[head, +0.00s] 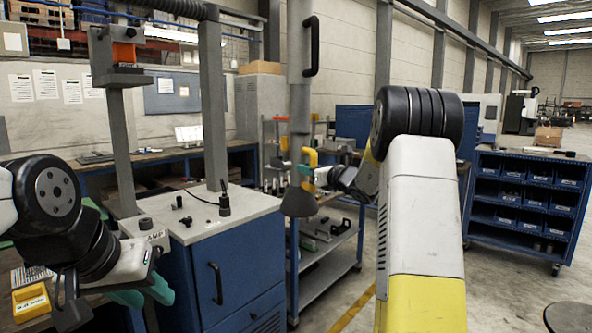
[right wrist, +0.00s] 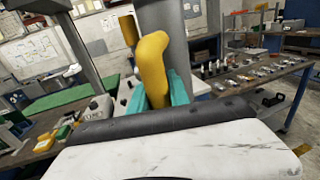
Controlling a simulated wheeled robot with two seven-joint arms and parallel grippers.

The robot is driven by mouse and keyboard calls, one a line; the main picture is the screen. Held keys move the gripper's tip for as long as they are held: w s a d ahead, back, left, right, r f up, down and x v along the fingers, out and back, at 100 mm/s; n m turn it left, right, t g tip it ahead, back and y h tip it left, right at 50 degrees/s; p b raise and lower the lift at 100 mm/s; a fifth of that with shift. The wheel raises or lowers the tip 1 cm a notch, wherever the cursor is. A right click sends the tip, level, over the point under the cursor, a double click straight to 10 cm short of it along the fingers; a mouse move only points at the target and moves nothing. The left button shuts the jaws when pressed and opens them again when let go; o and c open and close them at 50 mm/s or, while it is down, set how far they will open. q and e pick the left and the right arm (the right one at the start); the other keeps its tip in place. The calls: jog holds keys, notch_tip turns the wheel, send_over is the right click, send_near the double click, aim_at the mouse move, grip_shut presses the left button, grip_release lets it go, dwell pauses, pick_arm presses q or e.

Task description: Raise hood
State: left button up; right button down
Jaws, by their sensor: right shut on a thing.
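The hood (head: 299,203) is a grey cone at the lower end of a thick upright grey tube (head: 300,110), near the middle of the head view. A yellow handle (head: 309,157) sticks out from the tube just above the cone. My right gripper (head: 307,171) is shut on this handle. In the right wrist view its teal fingers (right wrist: 160,92) lie on either side of the yellow handle (right wrist: 152,62), with the grey tube behind. My left gripper (head: 146,293) is at the lower left, its teal fingers apart and empty, in front of the blue cabinet.
The blue cabinet (head: 205,275) with a pale top stands left of the hood, small black parts on it. A grey post (head: 122,150) rises behind it. A shelf cart (head: 330,245) is behind the hood. A blue bin rack (head: 525,195) stands at right.

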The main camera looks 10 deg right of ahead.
dwell(0.8)
notch_tip(320, 180, up, 16)
jog(key=shift+f, duration=0.1)
dwell(0.3)
jog(key=c, duration=1.3)
grip_release()
jog(key=shift+o, duration=0.3)
jog(key=shift+f, duration=0.1)
jog(key=v, duration=0.8)
